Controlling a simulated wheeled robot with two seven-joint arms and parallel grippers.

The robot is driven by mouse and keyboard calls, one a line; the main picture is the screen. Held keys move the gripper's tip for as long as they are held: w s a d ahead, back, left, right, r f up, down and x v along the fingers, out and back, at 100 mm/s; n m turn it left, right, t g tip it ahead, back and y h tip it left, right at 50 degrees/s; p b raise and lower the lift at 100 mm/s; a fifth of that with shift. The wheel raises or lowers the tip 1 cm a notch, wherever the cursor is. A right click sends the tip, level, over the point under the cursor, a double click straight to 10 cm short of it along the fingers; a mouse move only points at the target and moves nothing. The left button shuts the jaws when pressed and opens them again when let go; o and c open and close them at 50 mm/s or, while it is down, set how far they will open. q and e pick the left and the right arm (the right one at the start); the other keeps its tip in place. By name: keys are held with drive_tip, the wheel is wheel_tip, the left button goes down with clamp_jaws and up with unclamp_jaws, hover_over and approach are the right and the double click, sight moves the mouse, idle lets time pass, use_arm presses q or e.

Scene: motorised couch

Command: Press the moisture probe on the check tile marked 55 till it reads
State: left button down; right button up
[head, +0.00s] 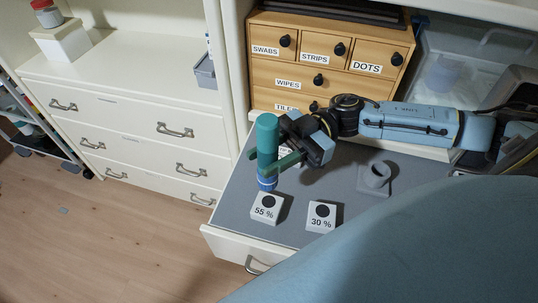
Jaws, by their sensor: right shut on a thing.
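My right gripper (272,158) is shut on the moisture probe (267,137), a teal cylinder with a blue lower end. The probe is nearly upright, just behind the 55 % tile in the picture. Its tip is low and close to the tile; I cannot tell whether it touches. My left gripper is not in view.
A grey ring-shaped holder (376,179) stands empty to the right on the worktop (340,205). A wooden drawer box (285,75) labelled SWABS, STRIPS, DOTS and WIPES stands behind my arm. A blue rounded surface (420,250) fills the lower right.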

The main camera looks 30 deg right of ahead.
sight(270, 183)
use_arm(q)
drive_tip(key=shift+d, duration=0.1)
